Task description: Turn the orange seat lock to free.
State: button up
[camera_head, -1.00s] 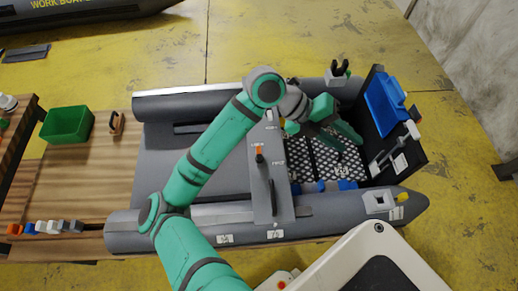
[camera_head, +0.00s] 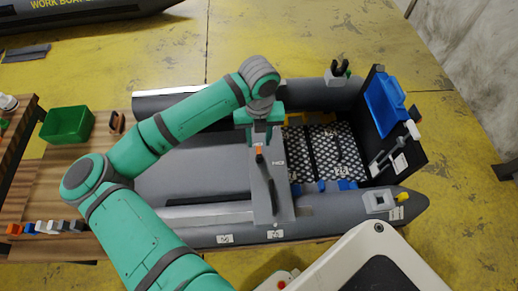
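The orange seat lock (camera_head: 258,150) is a small orange piece with a dark stem below it, on the grey seat (camera_head: 270,200) that lies across the boat. Small labels lie beside it, too small to read. My gripper (camera_head: 260,139) is over the far end of the seat, just behind the lock in the picture. It points down. Its fingers are small and partly hidden, so I cannot tell whether they are open or touch the lock. The far end of the seat is hidden by the gripper.
The grey inflatable boat (camera_head: 185,165) lies on a wooden table (camera_head: 60,185). A mesh floor panel (camera_head: 325,150) is right of the seat. A blue box (camera_head: 384,100) hangs at the dark end board. A green bin (camera_head: 67,124) stands at the left.

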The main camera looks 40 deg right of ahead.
aim_at(259, 152)
notch_tip(259, 152, down, 7)
jog(key=shift+f, duration=0.1)
dwell(0.4)
grip_shut()
